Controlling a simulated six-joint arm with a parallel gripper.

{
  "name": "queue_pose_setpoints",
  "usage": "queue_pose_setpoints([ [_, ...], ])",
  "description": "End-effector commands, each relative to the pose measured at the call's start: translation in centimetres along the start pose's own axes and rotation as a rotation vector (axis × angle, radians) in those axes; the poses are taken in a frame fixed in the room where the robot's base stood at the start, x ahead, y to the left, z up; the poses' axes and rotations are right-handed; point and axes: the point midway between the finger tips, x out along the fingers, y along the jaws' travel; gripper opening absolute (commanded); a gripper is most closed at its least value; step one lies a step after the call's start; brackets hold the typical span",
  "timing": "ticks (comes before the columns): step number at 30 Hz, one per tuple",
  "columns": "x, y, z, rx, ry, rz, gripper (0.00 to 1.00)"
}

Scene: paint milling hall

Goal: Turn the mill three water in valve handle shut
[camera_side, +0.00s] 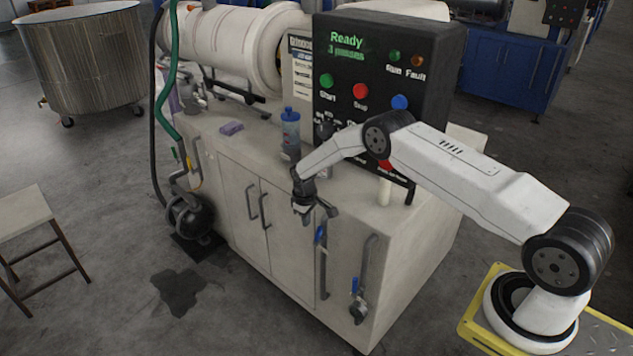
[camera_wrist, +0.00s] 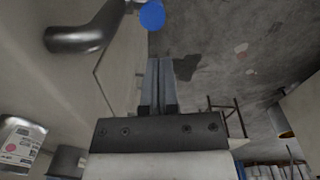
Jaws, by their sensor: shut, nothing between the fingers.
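Two blue valve handles show on the mill cabinet's near side in the side view. The upper blue handle (camera_side: 320,235) sits on a grey pipe just right of and below my gripper (camera_side: 303,209). The lower blue handle (camera_side: 355,286) is on another pipe nearer the cabinet corner. I cannot read which is water in. In the wrist view a round blue end (camera_wrist: 152,15) shows beyond my gripper's fingertips (camera_wrist: 157,62), beside a grey pipe elbow (camera_wrist: 78,40). The fingers are together and empty, and appear apart from the blue handle.
A dark wet patch (camera_side: 178,292) lies on the floor. A stool (camera_side: 30,215) is at far left. The floor before the cabinet is otherwise clear.

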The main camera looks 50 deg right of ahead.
Motion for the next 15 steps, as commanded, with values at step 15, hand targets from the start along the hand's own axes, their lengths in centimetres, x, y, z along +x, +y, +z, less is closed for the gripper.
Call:
queue_pose_setpoints([
  [15,0.5,0.0,2.1,0.001,0.001,0.001,0.0],
])
